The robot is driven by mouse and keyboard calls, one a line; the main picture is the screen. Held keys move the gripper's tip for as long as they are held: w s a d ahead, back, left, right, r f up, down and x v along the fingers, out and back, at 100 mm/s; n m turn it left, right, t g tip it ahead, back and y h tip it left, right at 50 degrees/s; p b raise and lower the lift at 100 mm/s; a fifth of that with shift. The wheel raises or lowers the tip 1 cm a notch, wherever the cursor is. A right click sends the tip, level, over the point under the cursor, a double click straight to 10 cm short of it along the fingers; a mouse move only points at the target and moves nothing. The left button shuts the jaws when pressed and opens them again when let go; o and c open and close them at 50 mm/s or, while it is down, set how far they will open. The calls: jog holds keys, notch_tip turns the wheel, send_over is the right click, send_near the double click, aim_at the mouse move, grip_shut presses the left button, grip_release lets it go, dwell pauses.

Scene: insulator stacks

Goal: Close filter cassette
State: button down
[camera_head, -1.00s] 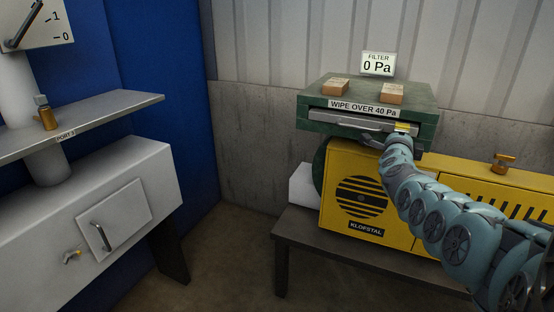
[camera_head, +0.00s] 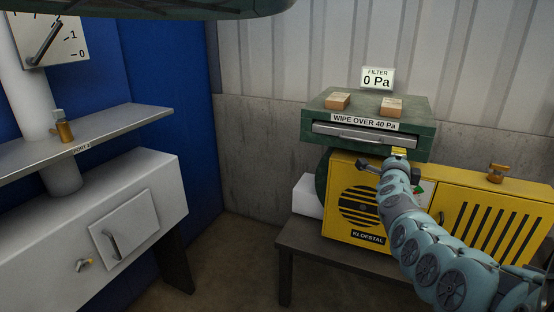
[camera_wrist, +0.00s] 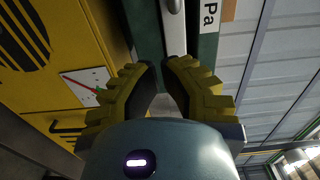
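The filter cassette (camera_head: 330,130) is a silver drawer front with a bar handle (camera_head: 362,135), set in the slot of the dark green filter housing (camera_head: 420,115). I cannot tell whether it is fully in. The label above it reads "WIPE OVER 40 Pa". My gripper (camera_head: 383,157) is just below the right part of the cassette front, apart from the handle. In the wrist view my gripper (camera_wrist: 162,66) has its two yellow-backed fingers apart with nothing between them. The handle end (camera_wrist: 175,6) lies just beyond the fingertips.
The filter gauge (camera_head: 377,79) reads 0 Pa. Two small boxes, a left one (camera_head: 338,101) and a right one (camera_head: 391,106), lie on the housing. The yellow KLOFSTAL machine (camera_head: 345,205) stands below it on a dark bench (camera_head: 300,238). A grey shelf (camera_head: 110,128) and cabinet are at left.

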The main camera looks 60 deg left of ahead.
jog(key=p+v, duration=0.1)
jog(key=v, duration=0.7)
jog(key=shift+r, duration=0.4)
jog(key=shift+d+p, duration=0.1)
jog(key=shift+p, duration=0.2)
